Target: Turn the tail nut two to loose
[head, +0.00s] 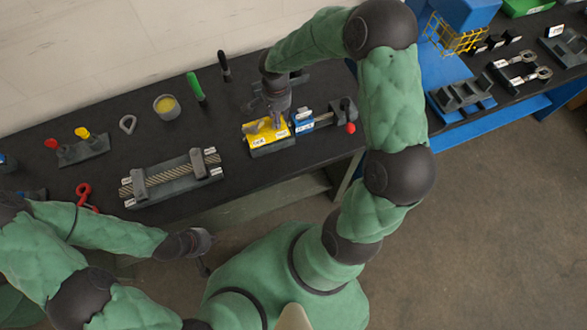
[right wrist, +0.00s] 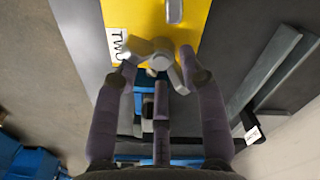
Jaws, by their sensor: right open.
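A yellow block (head: 268,146) sits on the black bench, with small white labels on its front edge. In the right wrist view its yellow face (right wrist: 150,15) carries a label (right wrist: 115,45) reading TWO. A grey winged nut (right wrist: 160,62) is beside that label. My right gripper (right wrist: 158,75) is open, its fingers around the nut's wings; whether they touch is unclear. In the head view my right gripper (head: 277,112) points down over the yellow block and hides part of it. My left gripper (head: 205,252) hangs in front of the bench, away from the block, its opening unclear.
A blue vise-like part (head: 303,122) with a red knob (head: 350,128) is right of the block. A rope fixture (head: 172,180) lies to the left. A cup (head: 167,107) and a green marker (head: 196,88) stand behind. Bench between them is clear.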

